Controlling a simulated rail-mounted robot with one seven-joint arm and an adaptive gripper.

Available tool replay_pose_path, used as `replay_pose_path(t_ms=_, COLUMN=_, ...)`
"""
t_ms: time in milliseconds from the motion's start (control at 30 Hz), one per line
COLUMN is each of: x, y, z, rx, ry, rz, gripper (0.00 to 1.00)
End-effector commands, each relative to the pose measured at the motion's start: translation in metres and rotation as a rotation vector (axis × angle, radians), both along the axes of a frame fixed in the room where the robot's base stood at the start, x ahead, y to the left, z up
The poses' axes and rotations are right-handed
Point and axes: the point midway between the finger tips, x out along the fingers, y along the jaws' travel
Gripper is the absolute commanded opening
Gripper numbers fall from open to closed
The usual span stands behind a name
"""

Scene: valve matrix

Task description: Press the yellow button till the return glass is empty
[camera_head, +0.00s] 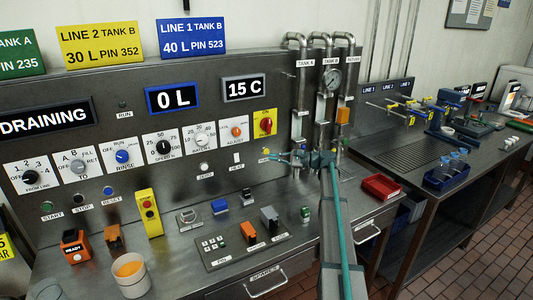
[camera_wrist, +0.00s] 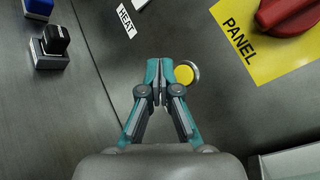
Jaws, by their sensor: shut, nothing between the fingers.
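The yellow button (camera_wrist: 184,75) is a small round cap in a metal ring, just right of my fingertips in the wrist view. In the head view the button (camera_head: 266,151) is a small yellow spot on the panel by the fingertips. My gripper (camera_wrist: 160,72) is shut and empty; in the head view the gripper (camera_head: 275,156) reaches the panel from the right. I cannot tell whether the tips touch the button. The return glass (camera_head: 346,85) is the rightmost upright tube. Orange (camera_head: 343,116) shows in its lower part; I cannot tell if this is liquid.
A display (camera_head: 42,121) reads DRAINING; another (camera_head: 171,98) reads 0 L. The red knob on the yellow PANEL plate (camera_head: 265,123) sits above the button. A red tray (camera_head: 381,187) lies right of my arm. A white cup (camera_head: 131,276) stands at the front left.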

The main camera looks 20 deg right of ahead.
Motion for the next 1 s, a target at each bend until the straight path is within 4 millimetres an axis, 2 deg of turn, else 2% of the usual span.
replay_pose_path(t_ms=100, x=-0.013, y=0.000, z=0.000, rx=0.000, ry=0.000, rz=0.000, gripper=0.00)
replay_pose_path(t_ms=300, x=-0.025, y=-0.002, z=0.000, rx=0.000, ry=0.000, rz=0.001, gripper=0.00)
replay_pose_path(t_ms=1000, x=-0.026, y=-0.002, z=0.000, rx=0.000, ry=0.000, rz=0.001, gripper=0.00)
